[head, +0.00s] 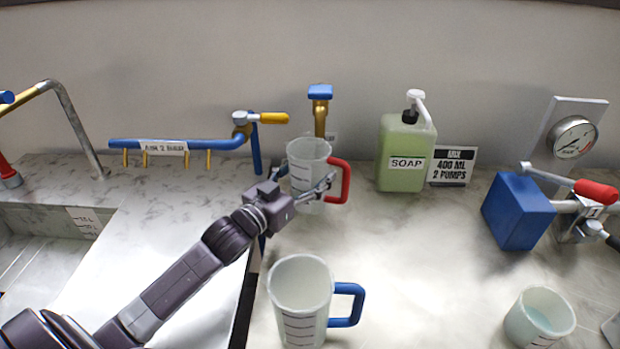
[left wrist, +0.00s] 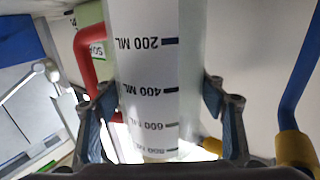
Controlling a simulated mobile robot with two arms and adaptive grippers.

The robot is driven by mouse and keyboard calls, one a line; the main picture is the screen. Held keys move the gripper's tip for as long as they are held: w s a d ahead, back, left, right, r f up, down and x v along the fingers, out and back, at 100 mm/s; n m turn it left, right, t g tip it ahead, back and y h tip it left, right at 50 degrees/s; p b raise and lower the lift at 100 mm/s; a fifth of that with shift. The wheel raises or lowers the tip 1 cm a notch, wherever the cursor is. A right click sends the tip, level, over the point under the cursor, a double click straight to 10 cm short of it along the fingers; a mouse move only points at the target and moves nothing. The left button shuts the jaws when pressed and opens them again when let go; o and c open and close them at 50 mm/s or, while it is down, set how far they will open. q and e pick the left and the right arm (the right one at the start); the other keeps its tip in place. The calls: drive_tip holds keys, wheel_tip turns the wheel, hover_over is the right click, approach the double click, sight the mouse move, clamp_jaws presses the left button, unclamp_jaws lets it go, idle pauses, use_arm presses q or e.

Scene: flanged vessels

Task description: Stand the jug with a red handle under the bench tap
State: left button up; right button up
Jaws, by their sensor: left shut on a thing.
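The red-handled jug (head: 306,153) is a translucent measuring cup, upright, in front of the bench tap. The tap (head: 320,110) has a blue top and a brass body; its lower part is hidden behind the jug. My left gripper (head: 316,188) is shut around the jug's body, with the red handle (head: 345,182) pointing right. In the left wrist view, the jug (left wrist: 148,60) stands between the two fingers of the gripper (left wrist: 160,115), its volume marks upside down. Whether the jug's base touches the bench is hard to tell. My right gripper is not in view.
A blue-handled jug (head: 300,290) stands in front, near my left arm. A green soap bottle (head: 405,160) and a sign (head: 452,166) stand to the right. A blue pipe (head: 180,145) with a yellow-handled valve (head: 262,118) is left. Bench is clear centre right.

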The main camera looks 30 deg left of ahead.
use_arm(q)
drive_tip(key=shift+f, duration=1.15)
drive_tip(key=shift+f, duration=0.1)
drive_tip(key=o, duration=1.2)
drive_tip(key=shift+s, duration=0.15)
drive_tip(key=s, duration=0.4)
drive_tip(key=s+a, duration=0.1)
drive_tip(key=s, duration=0.2)
drive_tip(key=s+b, duration=0.1)
drive_tip(key=s, duration=0.3)
drive_tip(key=shift+s+a, duration=0.35)
